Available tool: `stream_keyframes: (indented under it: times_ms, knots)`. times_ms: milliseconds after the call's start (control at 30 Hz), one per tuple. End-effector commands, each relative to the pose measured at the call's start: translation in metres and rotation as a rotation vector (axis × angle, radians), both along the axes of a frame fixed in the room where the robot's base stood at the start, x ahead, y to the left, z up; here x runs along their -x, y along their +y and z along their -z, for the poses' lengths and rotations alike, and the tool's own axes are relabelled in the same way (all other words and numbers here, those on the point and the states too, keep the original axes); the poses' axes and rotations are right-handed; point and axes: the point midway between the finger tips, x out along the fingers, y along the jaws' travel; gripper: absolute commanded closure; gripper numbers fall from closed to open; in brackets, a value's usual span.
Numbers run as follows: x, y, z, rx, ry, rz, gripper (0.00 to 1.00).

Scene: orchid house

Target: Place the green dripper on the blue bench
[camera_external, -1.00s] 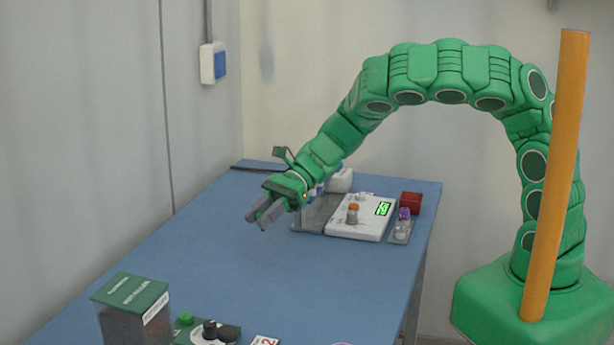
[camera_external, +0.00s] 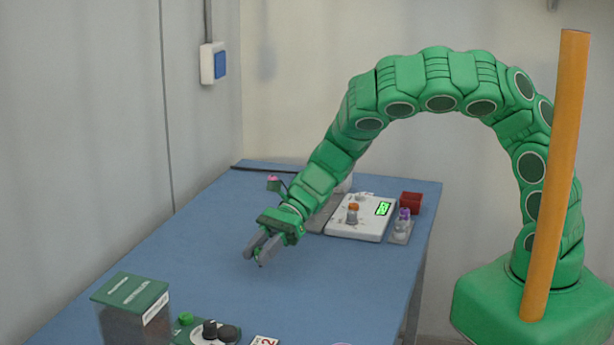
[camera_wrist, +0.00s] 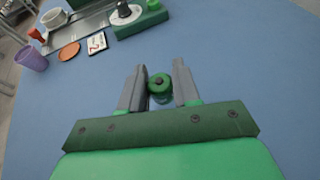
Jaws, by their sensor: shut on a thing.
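The green dripper (camera_wrist: 160,88) is a small round green piece with a dark tip. In the wrist view it sits between the two grey fingers of my gripper (camera_wrist: 159,70), which is shut on it. In the external view my gripper (camera_external: 262,250) points down over the open middle of the blue bench (camera_external: 215,250). The fingers hide most of the dripper there; only a small dark tip shows below them. The bench also fills most of the wrist view (camera_wrist: 240,75). I cannot tell the exact gap between dripper and bench.
A white scale (camera_external: 345,229), a purple-capped vial (camera_external: 403,224) and a red box (camera_external: 411,199) stand at the back right. A green-lidded box (camera_external: 133,308) and a knobbed green device (camera_external: 190,336) are in front. A purple cup (camera_wrist: 33,60) stands far left in the wrist view.

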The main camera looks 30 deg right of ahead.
Motion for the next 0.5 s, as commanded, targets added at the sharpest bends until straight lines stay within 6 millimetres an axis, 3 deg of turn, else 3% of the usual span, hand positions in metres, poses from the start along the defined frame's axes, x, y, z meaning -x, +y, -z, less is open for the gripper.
stream_keyframes:
  times_ms: [500]
  knots:
    - [0.0, 0.0, 0.038, 0.001, 0.0, 0.0, 0.97]
